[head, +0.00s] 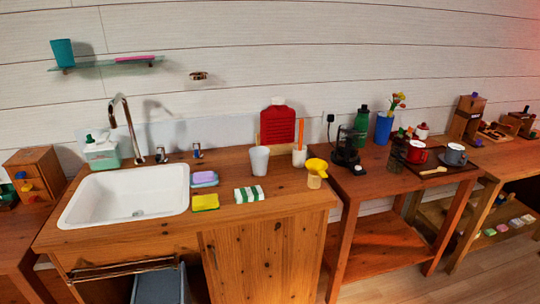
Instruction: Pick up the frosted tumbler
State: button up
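A pale, whitish frosted tumbler (259,160) stands upright on the wooden counter (280,205), right of the sink. A green-and-white striped block (249,195) lies in front of it. A yellow-topped item (316,172) and a white holder with an orange-handled tool (299,156) stand to its right. A red hot-water-bottle shape (277,125) is behind it against the wall. The tumbler is not visibly covered by anything. My gripper is not in view.
A white sink (130,195) with a tall faucet (124,125) fills the counter's left. Purple and yellow sponges (205,202) lie beside it. A side table (375,185) at right holds a dark coffee maker (346,150), a blue vase (384,128) and cups on a tray.

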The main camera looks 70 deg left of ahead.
aim_at(260, 162)
jog(key=z, duration=0.05)
jog(key=i, duration=0.85)
jog(key=u, duration=1.75)
